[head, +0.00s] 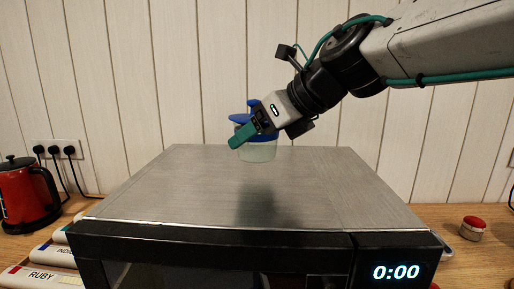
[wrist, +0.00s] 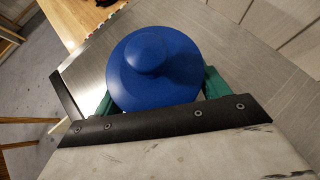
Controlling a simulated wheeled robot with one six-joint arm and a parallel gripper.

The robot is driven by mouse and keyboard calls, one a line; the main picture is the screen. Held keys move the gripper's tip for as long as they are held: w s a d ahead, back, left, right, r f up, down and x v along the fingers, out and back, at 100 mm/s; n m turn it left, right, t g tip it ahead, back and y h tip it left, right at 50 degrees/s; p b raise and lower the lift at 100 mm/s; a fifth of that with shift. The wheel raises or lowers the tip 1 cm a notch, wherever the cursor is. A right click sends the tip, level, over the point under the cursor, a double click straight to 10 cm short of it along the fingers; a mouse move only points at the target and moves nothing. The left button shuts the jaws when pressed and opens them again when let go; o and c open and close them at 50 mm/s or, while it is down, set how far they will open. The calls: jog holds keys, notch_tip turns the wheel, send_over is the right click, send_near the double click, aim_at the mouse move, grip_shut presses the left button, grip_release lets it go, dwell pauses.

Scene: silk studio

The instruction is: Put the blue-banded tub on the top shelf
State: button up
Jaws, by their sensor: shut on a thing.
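A pale, translucent tub (head: 258,152) with a blue knobbed lid hangs above the metal top of a microwave. In the wrist view the round blue lid (wrist: 150,55) fills the space between the fingers and hides the tub's body. My gripper (head: 250,132) is shut on this tub, its green fingers on either side. The tub looks upright. A dark shadow falls on the microwave top in front of it. I cannot make out a separate blue band on its wall. No shelf is clearly seen in either view.
The microwave (head: 330,185) has a clear, bare top and a display reading 0:00. A red kettle (head: 27,195) stands at left near a wall socket with plugs. Labelled rolls (head: 45,275) lie at front left. A small red-topped object (head: 472,228) stands at right. A panelled wall is behind.

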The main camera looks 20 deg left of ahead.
aim_at(257, 148)
jog(key=shift+w+a+f, duration=0.1)
jog(key=shift+w+a, duration=0.15)
jog(key=shift+w, duration=0.25)
jog(key=shift+w+a, duration=0.2)
jog(key=shift+w, duration=0.25)
jog(key=shift+w+f, duration=0.15)
jog(key=shift+f, duration=1.6)
jog(key=shift+f, duration=0.15)
jog(key=o, duration=2)
